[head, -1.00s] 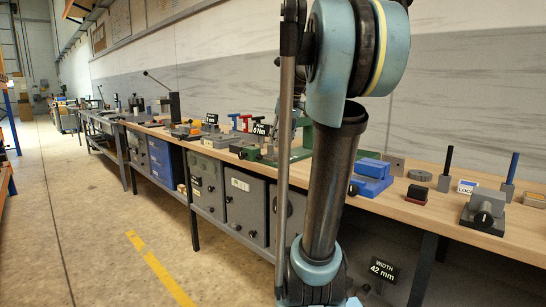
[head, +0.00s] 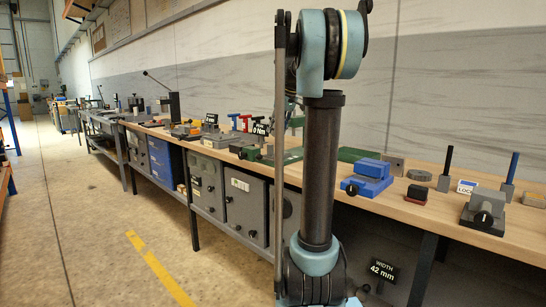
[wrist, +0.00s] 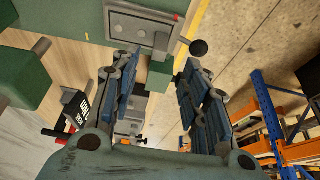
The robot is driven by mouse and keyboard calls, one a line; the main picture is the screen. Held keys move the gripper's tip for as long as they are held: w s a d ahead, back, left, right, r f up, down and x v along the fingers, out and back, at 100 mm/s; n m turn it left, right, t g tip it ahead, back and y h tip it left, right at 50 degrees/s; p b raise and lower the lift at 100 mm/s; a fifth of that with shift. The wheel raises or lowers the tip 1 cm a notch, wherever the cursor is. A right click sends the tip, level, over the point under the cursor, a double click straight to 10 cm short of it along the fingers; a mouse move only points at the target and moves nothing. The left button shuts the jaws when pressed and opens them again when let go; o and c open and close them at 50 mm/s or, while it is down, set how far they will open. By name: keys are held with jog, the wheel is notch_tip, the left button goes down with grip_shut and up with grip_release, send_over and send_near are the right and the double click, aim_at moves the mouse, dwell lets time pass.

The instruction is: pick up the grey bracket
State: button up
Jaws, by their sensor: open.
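My gripper (wrist: 160,64) shows in the wrist view with its two blue-grey jointed fingers spread apart and nothing held between them. A grey plate with round marks (wrist: 142,30) lies just beyond the fingertips, against green blocks; I cannot tell whether it is the grey bracket. A small green block (wrist: 160,76) shows between the fingers, farther off. In the head view, a small grey upright plate (head: 394,162) stands behind the blue block; I cannot tell whether it is the bracket either. My gripper is not visible in the head view.
A black-knobbed lever (wrist: 198,47) sticks out near the right fingertip. The floor (head: 95,220) at left is clear.

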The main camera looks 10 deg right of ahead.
aim_at(271, 145)
jog(key=x, duration=1)
jog(key=shift+w+a, duration=0.2)
grip_shut()
